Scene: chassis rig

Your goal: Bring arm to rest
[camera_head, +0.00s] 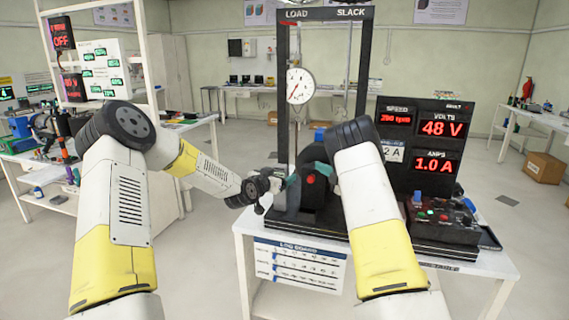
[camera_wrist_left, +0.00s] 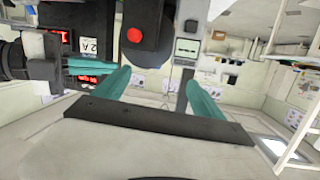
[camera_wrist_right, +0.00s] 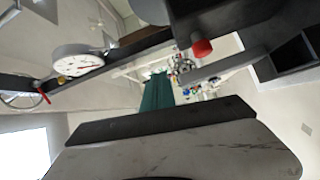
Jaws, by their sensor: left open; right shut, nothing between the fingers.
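My left arm comes in from the left in the head view, and its gripper (camera_head: 283,190) is beside the black motor of the rig. In the left wrist view the teal fingers of my left gripper (camera_wrist_left: 158,95) are spread, with nothing between them. A dark round part with a red centre (camera_wrist_left: 135,35) shows beyond them. In the right wrist view the teal fingers of my right gripper (camera_wrist_right: 157,92) are together and empty.
The rig stands on a white table (camera_head: 243,252). Its black frame (camera_head: 366,60) carries a dial gauge (camera_head: 300,86). A display panel (camera_head: 421,130) reads 48 V and 1.0 A. A control box (camera_head: 440,215) has coloured buttons. A white side bench (camera_head: 205,122) stands left.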

